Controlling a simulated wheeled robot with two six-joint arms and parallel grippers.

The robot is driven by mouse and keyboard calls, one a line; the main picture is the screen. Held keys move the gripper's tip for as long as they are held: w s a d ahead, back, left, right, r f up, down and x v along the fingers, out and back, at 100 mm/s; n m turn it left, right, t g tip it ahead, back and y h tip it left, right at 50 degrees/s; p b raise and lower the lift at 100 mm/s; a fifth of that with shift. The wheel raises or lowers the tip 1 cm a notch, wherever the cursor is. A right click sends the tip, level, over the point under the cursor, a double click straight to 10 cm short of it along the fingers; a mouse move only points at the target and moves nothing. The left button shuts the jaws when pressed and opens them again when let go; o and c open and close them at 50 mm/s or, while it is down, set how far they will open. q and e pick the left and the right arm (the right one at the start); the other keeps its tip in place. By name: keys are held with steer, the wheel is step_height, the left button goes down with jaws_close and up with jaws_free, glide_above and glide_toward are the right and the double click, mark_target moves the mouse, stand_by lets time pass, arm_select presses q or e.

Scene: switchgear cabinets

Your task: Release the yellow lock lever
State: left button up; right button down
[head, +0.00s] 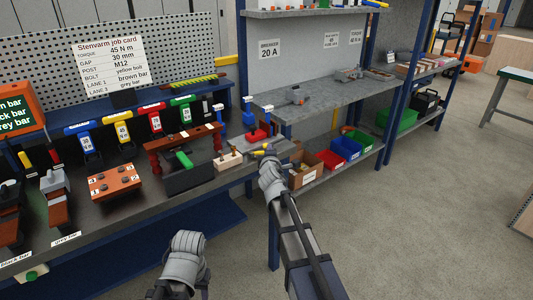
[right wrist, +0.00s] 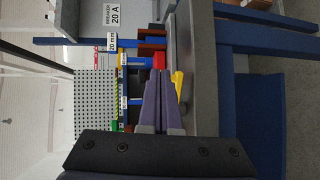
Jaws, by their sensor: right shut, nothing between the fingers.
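The yellow lock lever (head: 258,153) lies low at the right front edge of the workbench, beside a grey fixture plate. It also shows in the right wrist view (right wrist: 178,83), just to the right of the fingertips. My right gripper (head: 269,151) is shut and empty, close beside the lever; I cannot tell whether they touch. Its dark fingers are together in the right wrist view (right wrist: 160,78). The gripper partly hides the lever's surroundings. A grey part of my left arm shows at the bottom of the head view, but no left fingers show.
A red block (head: 258,133) and blue-handled tools stand just behind the lever. A cardboard box (head: 304,170) and coloured bins sit on the lower shelf to the right. The floor in front is clear.

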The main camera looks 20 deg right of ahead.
steer(key=shift+w+d, duration=0.4)
steer(key=shift+w, duration=0.35)
steer(key=shift+w+d, duration=0.4)
steer(key=shift+w, duration=0.3)
stand_by(0.6)
steer(key=s+d+r+p, duration=0.2)
steer(key=s, duration=1.1)
steer(key=shift+s+d+r, duration=0.15)
steer(key=shift+s, duration=0.15)
